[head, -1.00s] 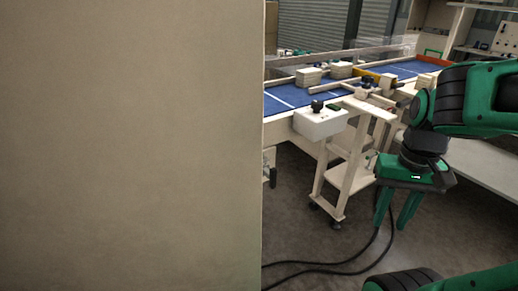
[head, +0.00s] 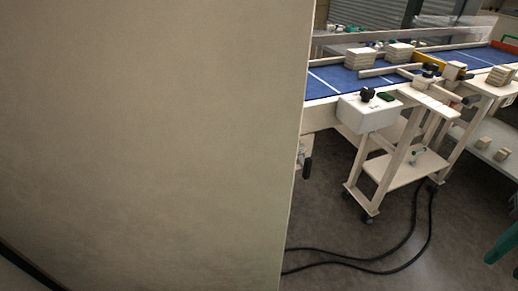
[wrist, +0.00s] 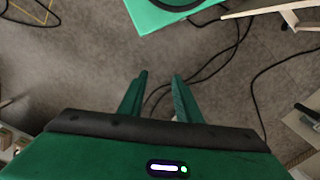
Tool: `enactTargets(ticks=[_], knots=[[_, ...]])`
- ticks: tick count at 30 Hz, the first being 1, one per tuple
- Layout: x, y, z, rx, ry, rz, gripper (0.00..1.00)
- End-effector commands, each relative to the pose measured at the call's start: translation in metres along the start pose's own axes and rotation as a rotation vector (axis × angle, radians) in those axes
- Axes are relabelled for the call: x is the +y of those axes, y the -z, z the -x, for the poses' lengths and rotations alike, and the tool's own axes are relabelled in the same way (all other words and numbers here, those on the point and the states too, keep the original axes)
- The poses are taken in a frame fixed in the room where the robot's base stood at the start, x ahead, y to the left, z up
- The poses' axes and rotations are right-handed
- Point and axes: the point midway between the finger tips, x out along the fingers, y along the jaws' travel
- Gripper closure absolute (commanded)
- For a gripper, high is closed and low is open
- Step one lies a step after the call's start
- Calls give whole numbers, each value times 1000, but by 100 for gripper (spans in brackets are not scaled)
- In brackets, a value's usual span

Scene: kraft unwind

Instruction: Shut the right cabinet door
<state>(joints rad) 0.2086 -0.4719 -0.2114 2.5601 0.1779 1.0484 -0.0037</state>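A large flat beige panel (head: 145,140) fills the left and middle of the head view, very close to the camera. It looks like a cabinet door, but I cannot tell for sure which one. A dark handle-like part (head: 306,168) shows just past its right edge. My gripper (wrist: 160,76) points down over the grey floor in the wrist view. Its two green fingers are apart with nothing between them. In the head view only a green bit of my arm shows at the right edge. The cabinet's inside is hidden.
A blue conveyor (head: 335,80) with beige stacks runs behind on the right. A white control box (head: 368,114) and a wheeled stand (head: 400,170) are at its near side. Black cables (head: 400,262) lie on the floor. Bare floor shows right of the panel.

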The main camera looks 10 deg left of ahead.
Motion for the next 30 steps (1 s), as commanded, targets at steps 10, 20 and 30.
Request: enactTargets(ticks=[10, 20, 30], knots=[[-116, 26, 42, -107, -48, 631, 69], [-312, -37, 74, -383, 20, 1730, 69], [-423, -145, 152, -503, 340, 2863, 69]])
